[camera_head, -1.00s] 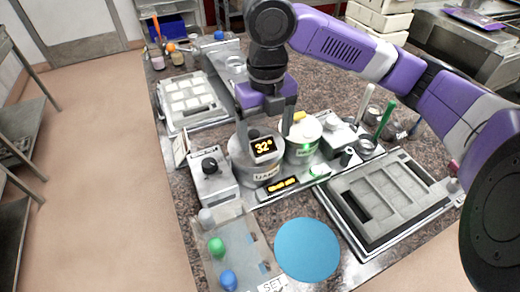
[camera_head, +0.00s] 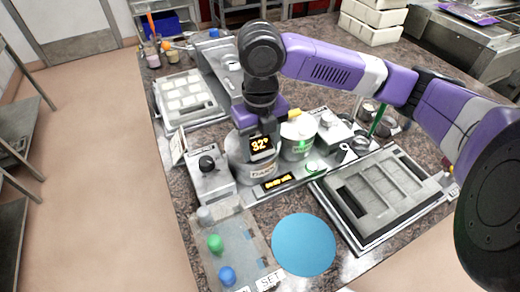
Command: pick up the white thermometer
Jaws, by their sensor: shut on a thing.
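A thermometer with a dark display reading 32° (camera_head: 260,145) stands upright at the front rim of a grey pot (camera_head: 252,171). Its lower end is hidden in or behind the pot. I see little of its body and cannot make out its white parts. My gripper (camera_head: 258,130) points straight down over this pot. Its jaws are shut on the upper part of the thermometer, just behind the display, and hide most of what they hold.
A second pot with a green light (camera_head: 298,138) stands close on the right. A box with a black knob (camera_head: 207,164) is on the left. A grey mould tray (camera_head: 385,195) lies right, and a blue disc (camera_head: 304,244) lies in front.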

